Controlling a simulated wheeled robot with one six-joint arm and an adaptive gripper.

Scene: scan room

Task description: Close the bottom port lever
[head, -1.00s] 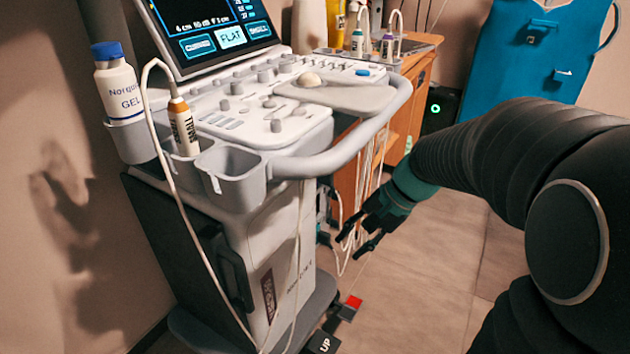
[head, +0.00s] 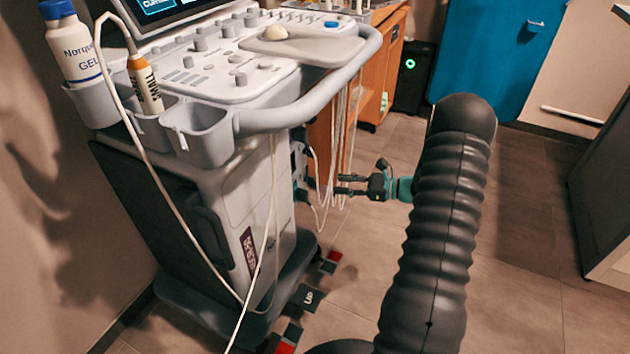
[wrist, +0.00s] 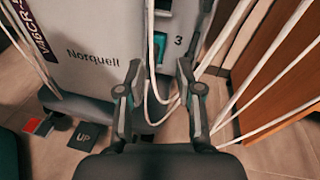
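The ultrasound cart (head: 225,215) stands at left, and its port side faces my gripper. In the wrist view a teal port part (wrist: 160,48) shows on the cart's panel beside the number 3, partly behind white cables (wrist: 150,75). The lower part of the panel is hidden by cables and my fingers, and I cannot make out the bottom lever or its position. My gripper (head: 340,184) points left at the panel, close to the hanging cables. In the wrist view my gripper (wrist: 158,77) is open, fingers spread, with cables showing between them and nothing clearly held.
White cables (head: 341,130) hang from the cart's right side near my fingers. A wooden cabinet (head: 379,85) stands behind. Pedals (head: 307,296) lie on the floor at the cart's base. Floor at right is clear.

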